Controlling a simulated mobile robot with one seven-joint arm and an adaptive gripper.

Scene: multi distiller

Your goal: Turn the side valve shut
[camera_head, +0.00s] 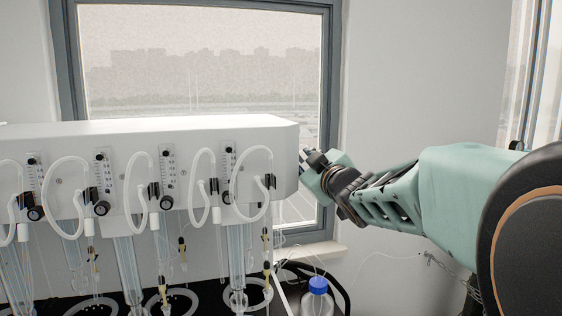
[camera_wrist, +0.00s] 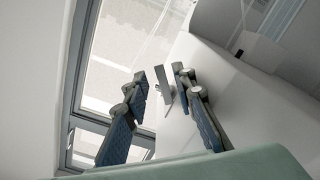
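The side valve (camera_wrist: 163,84), a small grey metal lever on the white side panel of the distiller, shows in the wrist view between my gripper's two fingers. My gripper (camera_wrist: 162,75) is open, with one finger on each side of the lever. Gaps seem to show between the lever and both fingers; I cannot tell whether either touches it. In the head view my gripper (camera_head: 306,162) is at the right end of the white distiller housing (camera_head: 225,128), and the valve cannot be made out there.
The distiller's front carries several flow meters, black knobs and looped white tubes (camera_head: 140,190). A window (camera_head: 200,60) stands behind it. A blue-capped bottle (camera_head: 318,297) stands below my arm, with thin tubing around it. The space right of the housing is mostly open.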

